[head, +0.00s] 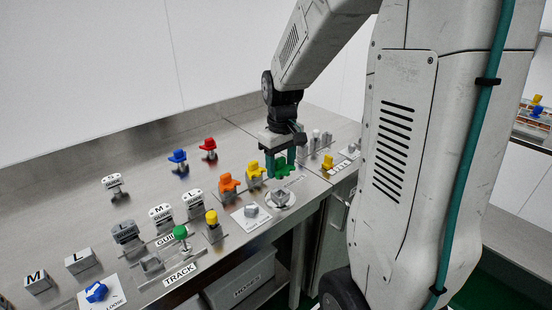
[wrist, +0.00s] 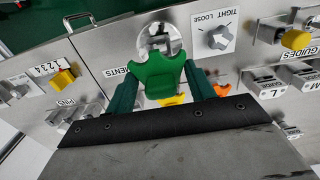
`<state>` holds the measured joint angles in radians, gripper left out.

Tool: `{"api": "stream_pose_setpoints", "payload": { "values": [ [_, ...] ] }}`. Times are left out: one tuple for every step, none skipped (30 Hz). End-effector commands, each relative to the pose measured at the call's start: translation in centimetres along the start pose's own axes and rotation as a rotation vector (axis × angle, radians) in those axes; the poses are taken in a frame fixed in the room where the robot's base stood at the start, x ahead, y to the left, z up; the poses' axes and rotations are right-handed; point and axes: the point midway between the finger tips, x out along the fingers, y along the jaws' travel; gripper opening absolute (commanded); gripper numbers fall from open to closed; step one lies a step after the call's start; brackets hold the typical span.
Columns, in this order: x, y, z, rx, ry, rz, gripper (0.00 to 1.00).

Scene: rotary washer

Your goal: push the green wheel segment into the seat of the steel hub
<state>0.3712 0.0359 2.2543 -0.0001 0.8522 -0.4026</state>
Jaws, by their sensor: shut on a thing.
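The green wheel segment (head: 282,170) is a lobed piece held in my gripper (head: 280,164), between the two dark green fingers. In the wrist view the segment (wrist: 165,76) fills the space between the fingers of my gripper (wrist: 162,84), its toothed edge toward the hub. The steel hub (head: 280,200) is a round pale disc with a raised centre on the bench, nearer the front edge. In the wrist view the hub (wrist: 154,36) shows just beyond the segment, which covers part of it. The segment looks raised and apart from the hub in the head view.
A grey knob (head: 251,211) on a white plate stands left of the hub. Yellow (head: 254,171) and orange (head: 228,184) segments stand on holders left of my gripper. Pins and a yellow knob (head: 328,162) are on the right. The bench's front edge is close to the hub.

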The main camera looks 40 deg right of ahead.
Motion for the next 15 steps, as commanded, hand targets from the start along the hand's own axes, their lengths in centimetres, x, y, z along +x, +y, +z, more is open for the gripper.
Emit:
{"api": "stream_pose_setpoints", "payload": {
  "values": [
    [0.4,0.1,0.0,0.001,-0.001,0.000,0.31],
    [0.7,0.1,0.0,0.001,-0.001,0.000,0.31],
    [1.1,0.1,0.1,0.001,-0.002,-0.001,0.31],
    [1.4,0.1,0.1,0.001,-0.002,-0.001,0.31],
    [1.7,0.1,0.0,0.001,-0.002,-0.001,0.31],
    [2.1,0.0,0.1,0.001,-0.002,-0.001,0.31],
    [2.4,0.0,0.1,0.001,-0.003,-0.001,0.31],
    [2.7,0.0,0.0,0.000,-0.002,-0.001,0.31],
    [3.1,0.0,0.0,0.000,-0.002,-0.001,0.31],
    [3.4,0.0,0.0,0.000,-0.003,-0.001,0.31],
    [3.7,-0.1,0.0,-0.001,-0.003,-0.001,0.31],
    [4.1,-0.1,0.0,-0.001,-0.002,-0.001,0.31],
    [4.4,-0.1,0.0,-0.001,-0.001,-0.001,0.31],
    [4.7,-0.1,0.0,-0.002,-0.002,-0.001,0.31],
    [5.0,-0.1,0.0,-0.002,-0.002,-0.001,0.31]
  ]
}}
